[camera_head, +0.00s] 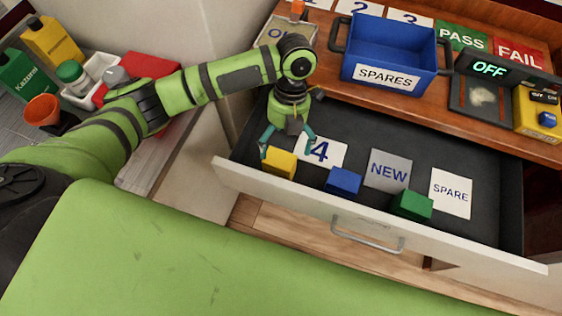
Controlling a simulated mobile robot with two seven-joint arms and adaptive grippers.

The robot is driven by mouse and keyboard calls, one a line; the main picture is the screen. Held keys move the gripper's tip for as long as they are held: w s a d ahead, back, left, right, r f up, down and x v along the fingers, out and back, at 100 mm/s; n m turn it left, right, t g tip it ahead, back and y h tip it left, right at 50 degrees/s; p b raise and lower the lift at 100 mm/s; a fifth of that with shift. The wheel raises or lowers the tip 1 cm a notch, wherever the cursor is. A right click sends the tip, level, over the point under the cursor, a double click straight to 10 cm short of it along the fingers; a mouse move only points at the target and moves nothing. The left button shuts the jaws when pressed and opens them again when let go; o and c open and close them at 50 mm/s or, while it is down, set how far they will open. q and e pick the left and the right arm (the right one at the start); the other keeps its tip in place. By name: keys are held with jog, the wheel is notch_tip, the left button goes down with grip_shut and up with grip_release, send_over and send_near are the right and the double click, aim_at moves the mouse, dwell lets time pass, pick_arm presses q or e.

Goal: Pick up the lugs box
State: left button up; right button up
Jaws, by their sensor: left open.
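No box marked LUGS is readable in the head view. A blue open box with two side handles and a SPARES label (388,77) stands on the wooden top, right of centre. My left gripper (288,143) points down over the open drawer (360,225), left of the "4" card (320,151). Its fingers are spread, with nothing seen between them. A yellow block (279,162) sits just below the fingers; whether they touch it I cannot tell. My right gripper is not in view.
The drawer also holds a blue block (343,181), a green block (412,205), a NEW card (389,169) and a SPARE card (450,193). Boxes and an orange cup (43,110) stand far left.

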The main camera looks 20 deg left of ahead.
aim_at(280, 158)
pick_arm(q)
jog(key=p+x, duration=0.1)
jog(key=x, duration=0.3)
jog(key=shift+s+a+f, duration=0.15)
jog(key=shift+s+f, duration=0.1)
jog(key=shift+f, duration=0.35)
jog(key=shift+c, duration=0.8)
jog(key=c, duration=1.5)
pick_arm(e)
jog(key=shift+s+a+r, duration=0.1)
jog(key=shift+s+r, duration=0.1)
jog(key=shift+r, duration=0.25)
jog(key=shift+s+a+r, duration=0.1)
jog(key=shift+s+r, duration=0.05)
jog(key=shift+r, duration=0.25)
